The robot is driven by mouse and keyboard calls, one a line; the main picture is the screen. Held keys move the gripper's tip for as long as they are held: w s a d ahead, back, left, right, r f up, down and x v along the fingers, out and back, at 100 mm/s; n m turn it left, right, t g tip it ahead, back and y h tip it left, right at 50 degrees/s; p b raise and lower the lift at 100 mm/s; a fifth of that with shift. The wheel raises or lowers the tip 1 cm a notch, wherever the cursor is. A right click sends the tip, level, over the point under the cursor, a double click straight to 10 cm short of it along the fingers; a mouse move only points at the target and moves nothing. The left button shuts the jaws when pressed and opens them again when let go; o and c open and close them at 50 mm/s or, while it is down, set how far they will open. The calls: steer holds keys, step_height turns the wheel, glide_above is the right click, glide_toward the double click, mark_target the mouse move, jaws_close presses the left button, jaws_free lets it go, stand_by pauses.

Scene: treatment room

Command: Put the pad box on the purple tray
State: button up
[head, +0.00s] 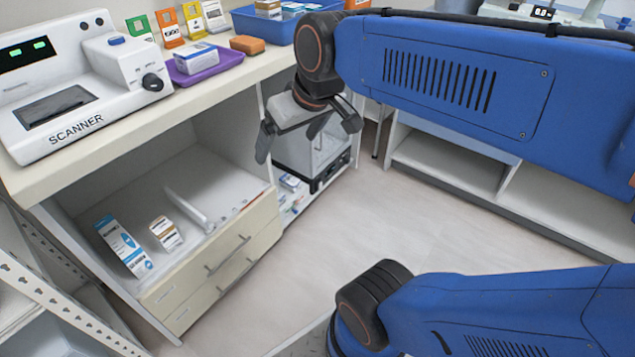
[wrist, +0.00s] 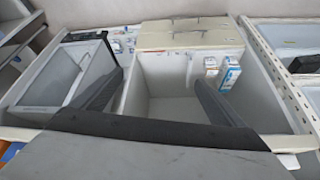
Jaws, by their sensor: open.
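The purple tray (head: 230,58) lies on the counter beside the scanner in the head view. A white and blue box (head: 196,58) lies on it; I cannot read its label, so I cannot tell if it is the pad box. A tall white and blue box (head: 124,246) and a smaller white and brown box (head: 165,233) are in the open compartment below; both also show in the wrist view, the tall one (wrist: 231,73) and the small one (wrist: 210,67). My gripper (head: 307,140) is open and empty, pointing down in front of the counter, right of the tray. Its fingers (wrist: 157,82) frame nothing in the wrist view.
The scanner (head: 75,80) stands at the counter's left. Several coloured cards stand behind the tray, an orange block (head: 247,45) is right of it, and a blue bin (head: 275,28) is farther right. The counter edge lies between my gripper and the tray. The floor (head: 350,225) is clear.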

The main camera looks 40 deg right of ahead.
steer(key=s+d+f+m, duration=0.1)
steer(key=s+f, duration=0.6)
steer(key=s, duration=0.1)
steer(key=shift+d+g+h, duration=0.25)
steer(key=shift+g+h, duration=0.15)
